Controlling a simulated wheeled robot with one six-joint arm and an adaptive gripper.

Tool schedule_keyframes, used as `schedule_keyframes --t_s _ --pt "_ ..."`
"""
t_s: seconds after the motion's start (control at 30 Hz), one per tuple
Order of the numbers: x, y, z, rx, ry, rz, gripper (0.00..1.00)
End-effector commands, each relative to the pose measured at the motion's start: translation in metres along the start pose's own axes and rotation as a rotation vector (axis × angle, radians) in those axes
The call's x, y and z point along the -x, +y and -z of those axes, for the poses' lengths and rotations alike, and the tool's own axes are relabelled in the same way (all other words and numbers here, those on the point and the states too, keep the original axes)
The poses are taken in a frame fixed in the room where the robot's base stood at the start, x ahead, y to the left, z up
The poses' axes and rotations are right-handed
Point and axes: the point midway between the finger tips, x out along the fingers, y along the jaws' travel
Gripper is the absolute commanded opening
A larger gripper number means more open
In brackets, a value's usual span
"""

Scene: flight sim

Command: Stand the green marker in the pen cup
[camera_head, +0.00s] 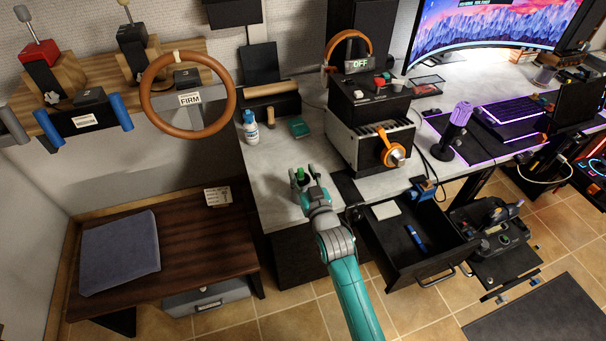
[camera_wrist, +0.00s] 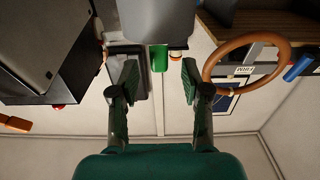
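The green marker (camera_head: 300,173) shows as a short green piece between my fingers at the front of the desk. In the wrist view, which is upside down, the green marker (camera_wrist: 158,58) sticks out of the rim of a grey cylinder, seemingly the pen cup (camera_wrist: 160,22). It looks upright in the cup; its lower part is hidden. My gripper (camera_head: 304,175) is at the cup, its arm reaching in from the front. In the wrist view my gripper (camera_wrist: 159,78) is open, with a finger on each side of the marker and visible gaps to it.
A white bottle (camera_head: 251,128) and a dark green box (camera_head: 299,128) stand behind on the desk (camera_head: 270,175). An open drawer (camera_head: 400,255) holds a blue marker (camera_head: 416,239). A steering wheel (camera_head: 187,94) hangs at the left.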

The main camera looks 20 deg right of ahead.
Motion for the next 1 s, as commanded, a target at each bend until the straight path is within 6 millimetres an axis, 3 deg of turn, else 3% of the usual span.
schedule_keyframes --t_s 0.33,0.8,1.0 --pt "0.013 0.000 -0.001 0.000 -0.002 0.000 0.47" --pt "0.094 0.000 -0.001 0.000 -0.002 0.000 0.47" --pt "0.114 0.000 -0.001 0.000 -0.001 0.000 0.47"
